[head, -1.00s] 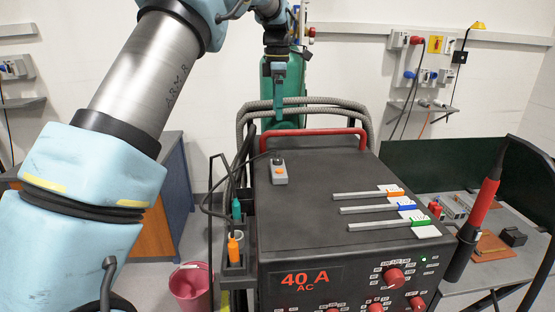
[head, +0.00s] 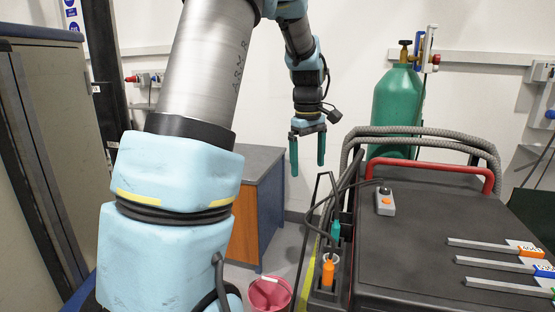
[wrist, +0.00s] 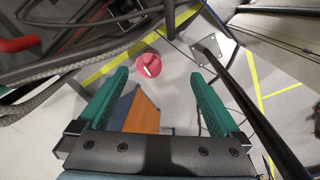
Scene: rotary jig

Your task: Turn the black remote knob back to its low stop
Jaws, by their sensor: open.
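A small grey remote box (head: 385,204) with an orange button lies on top of the black welding machine (head: 420,235), near its left edge. A dark part sits at the box's upper end, where a cable meets it; I cannot tell whether this is the black knob or a plug. My gripper (head: 308,163) points down, left of the machine and the remote. Its two green fingers are apart with nothing between them. In the wrist view my gripper (wrist: 160,74) is open above the floor, and the remote does not show.
A red handle (head: 430,165) and grey hoses (head: 425,132) run along the machine's back, before a green gas cylinder (head: 397,100). Sliders (head: 490,245) lie on its top. A side pocket holds an orange-capped bottle (head: 328,272). A pink bucket (head: 268,294) stands on the floor.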

